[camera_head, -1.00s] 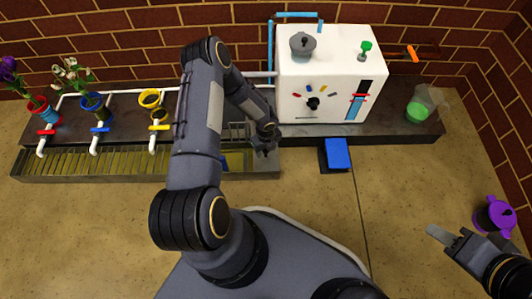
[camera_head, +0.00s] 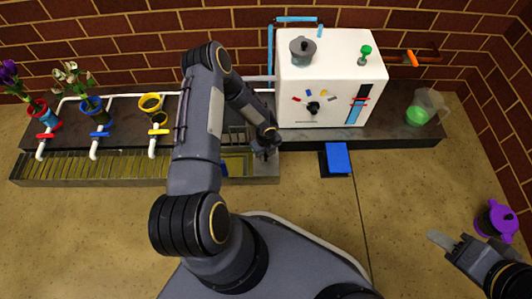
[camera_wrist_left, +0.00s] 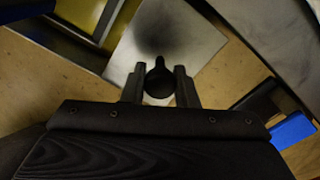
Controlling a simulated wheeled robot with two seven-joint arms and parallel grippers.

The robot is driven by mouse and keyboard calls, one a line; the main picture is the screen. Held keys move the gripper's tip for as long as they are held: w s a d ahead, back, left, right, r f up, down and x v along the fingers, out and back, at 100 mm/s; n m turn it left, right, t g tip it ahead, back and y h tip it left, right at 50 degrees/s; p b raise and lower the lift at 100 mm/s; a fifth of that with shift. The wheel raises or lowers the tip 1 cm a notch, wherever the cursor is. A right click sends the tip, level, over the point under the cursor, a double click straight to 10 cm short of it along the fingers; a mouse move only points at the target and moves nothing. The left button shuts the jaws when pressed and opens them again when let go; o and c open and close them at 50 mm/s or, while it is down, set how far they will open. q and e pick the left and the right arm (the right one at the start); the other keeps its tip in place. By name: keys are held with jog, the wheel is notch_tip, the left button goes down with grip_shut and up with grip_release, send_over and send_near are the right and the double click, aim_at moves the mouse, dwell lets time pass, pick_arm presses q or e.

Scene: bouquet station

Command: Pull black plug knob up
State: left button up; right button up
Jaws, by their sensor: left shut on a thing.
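The black plug knob (camera_wrist_left: 159,80) stands between the fingers of my left gripper (camera_wrist_left: 159,88) in the left wrist view, over a pale grey metal plate (camera_wrist_left: 190,40). The fingers are shut on the knob. In the head view my left gripper (camera_head: 265,152) is at the right end of the long drain trough, left of the white box; the knob is too small and covered to make out there. My right gripper (camera_head: 448,241) is at the lower right, away from the trough, and its finger gap cannot be judged.
The white box (camera_head: 330,80) with a dial and a grey lidded pot stands on the dark counter. A blue pedal (camera_head: 338,158) is below it. Red, blue and yellow taps (camera_head: 101,131) line the trough (camera_head: 90,170). A purple pot (camera_head: 497,220) is near my right gripper.

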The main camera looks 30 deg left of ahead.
pick_arm(q)
jog(key=shift+r+p, duration=0.9)
jog(key=shift+r, duration=0.6)
jog(key=o, duration=0.8)
jog(key=shift+f, duration=0.1)
notch_tip(320, 180, up, 9)
jog(key=p, duration=0.6)
